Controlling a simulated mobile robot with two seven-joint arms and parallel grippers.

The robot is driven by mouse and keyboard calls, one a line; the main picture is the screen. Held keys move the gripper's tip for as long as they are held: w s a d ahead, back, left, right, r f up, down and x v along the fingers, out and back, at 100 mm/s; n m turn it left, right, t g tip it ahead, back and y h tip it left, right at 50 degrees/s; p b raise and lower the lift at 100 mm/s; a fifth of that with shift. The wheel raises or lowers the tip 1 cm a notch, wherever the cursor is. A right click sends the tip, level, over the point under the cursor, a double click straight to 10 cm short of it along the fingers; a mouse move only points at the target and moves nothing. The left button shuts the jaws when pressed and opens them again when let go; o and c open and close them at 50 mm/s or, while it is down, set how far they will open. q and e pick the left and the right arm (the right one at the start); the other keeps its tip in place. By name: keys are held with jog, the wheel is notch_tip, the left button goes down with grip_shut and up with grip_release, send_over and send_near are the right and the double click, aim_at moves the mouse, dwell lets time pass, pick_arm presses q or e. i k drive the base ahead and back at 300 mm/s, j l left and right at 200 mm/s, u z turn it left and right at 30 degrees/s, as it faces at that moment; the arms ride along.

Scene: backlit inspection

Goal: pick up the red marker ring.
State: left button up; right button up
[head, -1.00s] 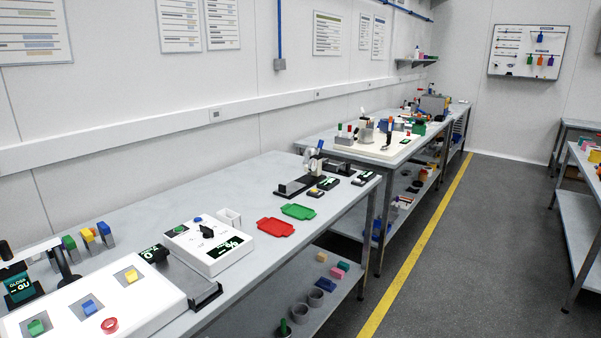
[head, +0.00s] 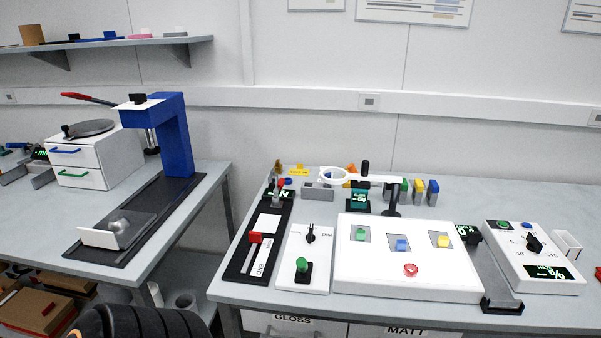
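A small round red ring-like piece (head: 411,270) lies on the front part of the white light panel (head: 350,282), right of its middle. It looks like the red marker ring, but it is small in the picture. Neither of my grippers shows in the head view.
A switch box (head: 308,258) is left of the panel, a dial box (head: 535,262) right. A blue press (head: 172,135) stands on the left table. A gap separates the tables.

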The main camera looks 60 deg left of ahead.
aim_at(408, 265)
jog(key=u, duration=1.5)
